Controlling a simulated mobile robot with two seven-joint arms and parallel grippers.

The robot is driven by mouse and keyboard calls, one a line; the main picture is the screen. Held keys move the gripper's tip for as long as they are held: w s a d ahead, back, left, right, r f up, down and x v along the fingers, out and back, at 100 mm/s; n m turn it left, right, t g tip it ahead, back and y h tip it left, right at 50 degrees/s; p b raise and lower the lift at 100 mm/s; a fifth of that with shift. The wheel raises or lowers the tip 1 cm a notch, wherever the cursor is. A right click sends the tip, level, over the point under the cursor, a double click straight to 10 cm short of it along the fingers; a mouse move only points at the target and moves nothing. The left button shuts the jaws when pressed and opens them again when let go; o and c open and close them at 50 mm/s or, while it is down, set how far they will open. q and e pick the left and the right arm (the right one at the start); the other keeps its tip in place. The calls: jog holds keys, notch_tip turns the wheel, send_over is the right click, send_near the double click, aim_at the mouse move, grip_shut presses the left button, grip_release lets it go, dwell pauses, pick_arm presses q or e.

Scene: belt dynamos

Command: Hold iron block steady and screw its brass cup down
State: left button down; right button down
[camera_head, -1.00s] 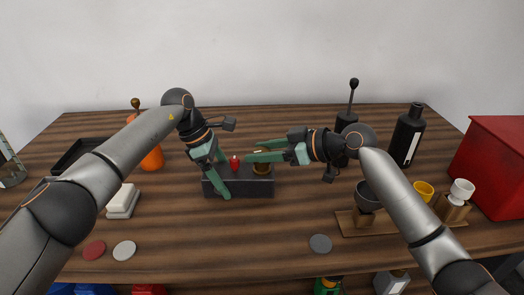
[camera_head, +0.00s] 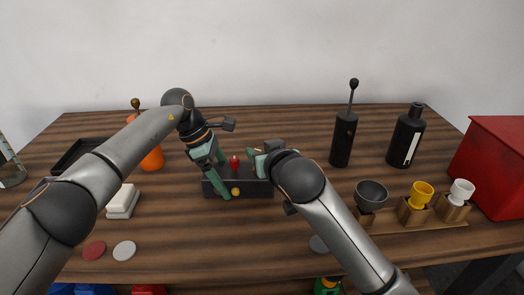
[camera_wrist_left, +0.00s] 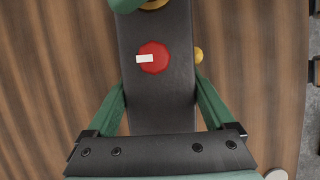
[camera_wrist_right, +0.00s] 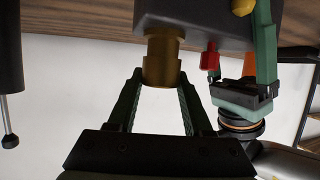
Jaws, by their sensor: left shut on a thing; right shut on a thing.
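The dark iron block (camera_head: 255,188) lies on the wooden table with a red knob (camera_head: 234,163) on top and a small yellow ball (camera_head: 235,191) at its front. My left gripper (camera_head: 221,178) is shut on the block, one finger on each long side, as the left wrist view (camera_wrist_left: 160,100) shows. The brass cup (camera_wrist_right: 162,60) stands on the block in the right wrist view, between the fingers of my right gripper (camera_wrist_right: 160,85), which is shut on it. In the head view my right gripper (camera_head: 261,162) mostly hides the cup.
Right of the block stand a black bottle with a rod (camera_head: 343,140), a labelled black bottle (camera_head: 406,138), a wooden rack with grey, yellow and white cups (camera_head: 420,228) and a red box (camera_head: 495,160). An orange bottle (camera_head: 152,160) and white blocks (camera_head: 122,203) are left.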

jog(key=shift+a+f+m+h, duration=0.1)
jog(key=shift+f+m+h, duration=0.05)
jog(key=shift+m+h, duration=0.4)
jog(key=shift+c, duration=1.5)
grip_release()
jog(key=shift+h, duration=0.25)
jog(key=v, duration=1.2)
jog(key=shift+s, duration=0.1)
